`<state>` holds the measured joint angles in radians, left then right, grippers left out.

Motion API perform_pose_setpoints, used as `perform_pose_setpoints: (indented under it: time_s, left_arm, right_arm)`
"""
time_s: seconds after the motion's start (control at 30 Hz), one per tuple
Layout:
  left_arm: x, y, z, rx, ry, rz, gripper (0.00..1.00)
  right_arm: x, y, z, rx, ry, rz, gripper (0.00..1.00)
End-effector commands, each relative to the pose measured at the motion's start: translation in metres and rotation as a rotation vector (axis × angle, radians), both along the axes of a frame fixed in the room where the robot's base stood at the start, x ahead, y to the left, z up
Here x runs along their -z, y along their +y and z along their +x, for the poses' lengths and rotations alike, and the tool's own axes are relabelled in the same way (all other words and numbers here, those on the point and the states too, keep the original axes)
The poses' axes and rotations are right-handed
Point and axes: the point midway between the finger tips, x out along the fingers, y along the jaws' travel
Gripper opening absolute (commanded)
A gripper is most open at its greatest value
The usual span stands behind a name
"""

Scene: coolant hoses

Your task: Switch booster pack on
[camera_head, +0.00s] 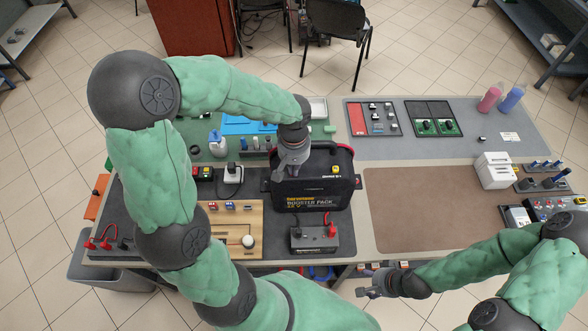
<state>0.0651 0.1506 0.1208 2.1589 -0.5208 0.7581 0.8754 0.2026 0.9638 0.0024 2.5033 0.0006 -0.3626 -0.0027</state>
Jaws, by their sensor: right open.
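The booster pack (315,195) is a black case with yellow and white lettering. It stands on the dark mat on the table's near side, left of centre. A small yellow part (336,170) shows on its upper right face. Its power switch is not clear at this size. My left gripper (279,176) reaches down at the pack's upper left and overlaps that corner in the picture. I cannot tell whether it touches the pack or whether its fingers are apart. My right gripper (364,284) is open and empty, low in front of the table's near edge.
A grey box with red and black terminals (316,241) sits in front of the pack. A wooden board (222,238) lies to its left, a white plug block (230,174) behind that. The brown mat (415,210) on the right is bare.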

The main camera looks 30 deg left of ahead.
Motion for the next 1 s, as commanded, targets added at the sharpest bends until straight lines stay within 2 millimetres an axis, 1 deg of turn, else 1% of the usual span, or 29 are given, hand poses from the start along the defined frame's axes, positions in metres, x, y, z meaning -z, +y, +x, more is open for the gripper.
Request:
perform_pose_setpoints:
  time_s: [0.37,0.53,1.0]
  left_arm:
    - [0.005,0.0,0.0,0.0,0.0,0.0,0.0]
    - [0.003,0.0,0.0,0.0,-0.001,0.001,0.0]
    - [-0.028,0.0,0.001,0.0,-0.002,0.0,0.0]
  right_arm:
    - [0.005,0.0,0.0,0.0,0.0,0.0,0.62]
    - [0.003,0.0,0.0,0.0,0.0,0.0,0.62]
    - [-0.019,0.0,0.0,0.0,0.0,0.0,0.62]
